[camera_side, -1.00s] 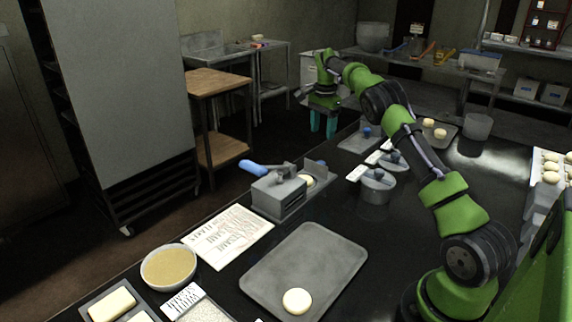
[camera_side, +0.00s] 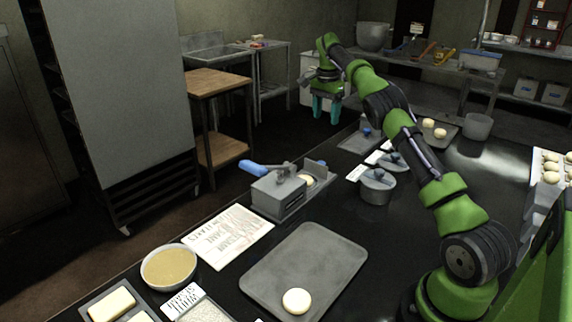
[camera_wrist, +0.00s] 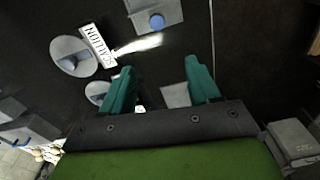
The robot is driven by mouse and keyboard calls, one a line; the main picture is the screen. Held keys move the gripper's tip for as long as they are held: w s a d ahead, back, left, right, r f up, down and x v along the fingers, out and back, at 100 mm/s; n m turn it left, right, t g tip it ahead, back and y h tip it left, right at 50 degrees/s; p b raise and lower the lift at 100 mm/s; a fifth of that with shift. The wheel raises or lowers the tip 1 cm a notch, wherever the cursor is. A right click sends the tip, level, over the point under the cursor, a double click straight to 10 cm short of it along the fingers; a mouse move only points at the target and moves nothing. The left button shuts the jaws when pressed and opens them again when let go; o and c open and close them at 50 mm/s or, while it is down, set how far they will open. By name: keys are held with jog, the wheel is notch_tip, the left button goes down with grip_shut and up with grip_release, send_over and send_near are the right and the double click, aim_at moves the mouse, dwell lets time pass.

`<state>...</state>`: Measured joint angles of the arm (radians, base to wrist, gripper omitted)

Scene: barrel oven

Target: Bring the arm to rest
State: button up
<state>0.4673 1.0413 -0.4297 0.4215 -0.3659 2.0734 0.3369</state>
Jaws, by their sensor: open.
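My gripper (camera_side: 326,108) hangs at the far end of my green arm in the side view, raised near the far left edge of the black counter. Its two teal fingers point down and stand apart with nothing between them. In the wrist view the open gripper (camera_wrist: 158,85) shows both fingers, with the dark counter below. A grey plate with a blue knob (camera_wrist: 157,20) and a round lidded pot (camera_wrist: 72,56) beside a lettered card (camera_wrist: 98,45) lie beyond the fingers.
A grey tray (camera_side: 335,250) with one dough ball (camera_side: 296,301) lies in front. A press with a blue handle (camera_side: 278,190) stands at the counter's left edge. Lidded pots (camera_side: 377,184) stand mid-counter. A tall grey rack (camera_side: 125,90) and wooden-topped table (camera_side: 215,83) stand left.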

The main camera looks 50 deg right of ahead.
jog(key=s+a+r+n+t+y, duration=0.1)
jog(key=s+a+n+t, duration=0.1)
jog(key=s+a+n, duration=0.3)
jog(key=s+a+r+n+t, duration=0.2)
jog(key=s+a+n, duration=0.3)
jog(key=s+a, duration=0.7)
jog(key=s+a+r+n+t+y, duration=0.1)
jog(key=s+a+n, duration=0.4)
jog(key=a, duration=1.3)
jog(key=s+r+t, duration=0.1)
jog(key=s+t, duration=0.1)
jog(key=s, duration=0.2)
jog(key=shift+r+y, duration=0.25)
jog(key=shift+y, duration=0.05)
